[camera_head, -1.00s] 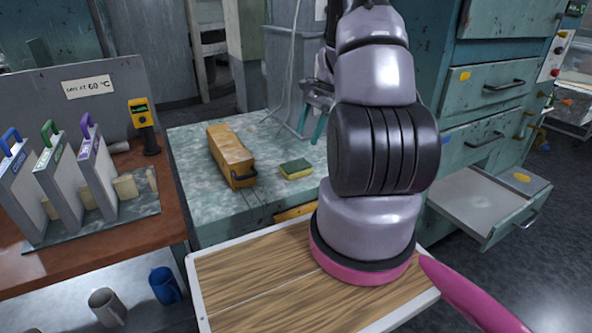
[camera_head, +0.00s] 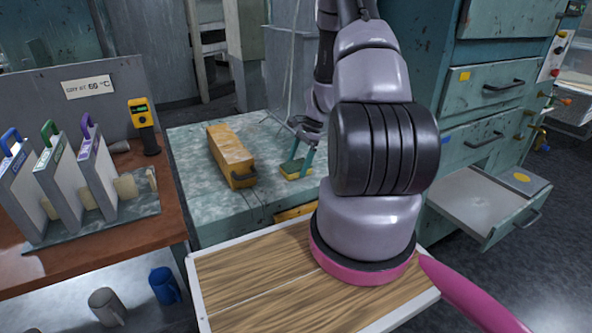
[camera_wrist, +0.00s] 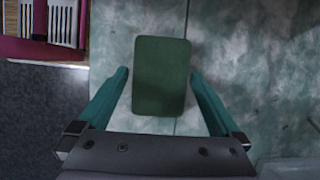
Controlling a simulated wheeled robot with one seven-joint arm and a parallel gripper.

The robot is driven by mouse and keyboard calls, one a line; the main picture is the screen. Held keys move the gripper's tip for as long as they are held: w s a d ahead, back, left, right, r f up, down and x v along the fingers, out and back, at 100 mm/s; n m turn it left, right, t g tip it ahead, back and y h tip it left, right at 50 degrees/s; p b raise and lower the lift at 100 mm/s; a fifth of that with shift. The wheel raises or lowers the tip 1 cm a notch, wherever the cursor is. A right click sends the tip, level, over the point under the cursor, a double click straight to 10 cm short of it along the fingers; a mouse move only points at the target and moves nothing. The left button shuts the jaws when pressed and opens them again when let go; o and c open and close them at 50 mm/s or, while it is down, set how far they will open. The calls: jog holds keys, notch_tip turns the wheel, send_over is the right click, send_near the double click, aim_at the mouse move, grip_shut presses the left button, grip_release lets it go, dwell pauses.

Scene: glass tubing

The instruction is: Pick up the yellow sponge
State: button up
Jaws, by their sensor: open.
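The yellow sponge (camera_head: 297,174) lies flat on the mottled green bench top; in the head view its yellow side shows under a green top, partly hidden by my fingers. In the wrist view only its dark green top (camera_wrist: 162,75) shows. My gripper (camera_head: 300,168) has teal fingers and is open over the sponge. In the wrist view my gripper (camera_wrist: 160,85) has one finger on each side of the sponge, with a gap on both sides. I cannot tell how far the fingertips are above the bench.
A worn yellow-orange box (camera_head: 231,156) with a dark handle lies left of the sponge on the bench (camera_head: 190,150). A brown table (camera_head: 100,245) with upright panels and a yellow meter (camera_head: 141,112) stands at left. Teal drawers (camera_head: 490,90) stand at right, one pulled out.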

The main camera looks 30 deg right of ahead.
aim_at(298, 164)
jog(key=shift+f, duration=0.25)
dwell(0.6)
jog(key=c, duration=1.3)
notch_tip(298, 164, up, 10)
jog(key=shift+r, duration=0.25)
